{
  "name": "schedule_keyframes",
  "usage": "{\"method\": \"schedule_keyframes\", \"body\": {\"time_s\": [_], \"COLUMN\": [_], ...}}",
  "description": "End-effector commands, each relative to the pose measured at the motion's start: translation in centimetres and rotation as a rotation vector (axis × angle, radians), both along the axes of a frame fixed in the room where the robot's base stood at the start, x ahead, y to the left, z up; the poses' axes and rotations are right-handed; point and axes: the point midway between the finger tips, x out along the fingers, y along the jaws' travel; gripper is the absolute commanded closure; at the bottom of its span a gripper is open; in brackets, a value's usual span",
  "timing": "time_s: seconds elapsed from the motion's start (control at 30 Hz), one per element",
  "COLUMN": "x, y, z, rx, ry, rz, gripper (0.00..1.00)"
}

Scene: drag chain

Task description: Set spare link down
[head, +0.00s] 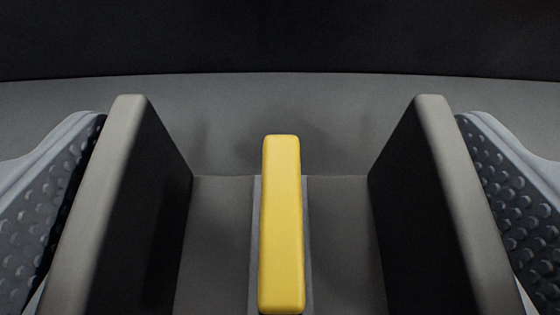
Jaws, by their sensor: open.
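The spare link shows in the head view as two upright grey side walls, left (128,200) and right (432,200), with a grey floor (222,250) between them. A yellow bar (281,225) stands along the middle of that floor, apart from both walls. My gripper (281,165) is open around the link, with one dimpled finger pad outside each side wall. The pads are very close to the walls; I cannot tell whether they touch. The link's underside and near end are out of view.
A plain grey surface (340,98) extends behind the link, with a dark background (280,35) beyond its far edge. No other objects show on the visible part of the surface.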

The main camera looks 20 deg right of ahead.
Motion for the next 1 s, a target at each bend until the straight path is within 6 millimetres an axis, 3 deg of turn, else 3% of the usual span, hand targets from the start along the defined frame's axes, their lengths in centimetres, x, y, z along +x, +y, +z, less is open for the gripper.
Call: {"method": "schedule_keyframes", "body": {"time_s": [0.7, 1.0], "x": [-7.9, -9.7], "y": [2.2, 2.8], "z": [3.2, 3.8], "rx": [-0.002, -0.001], "ry": [-0.006, -0.002], "rz": [-0.001, 0.0], "gripper": [0.0, 0.0]}}
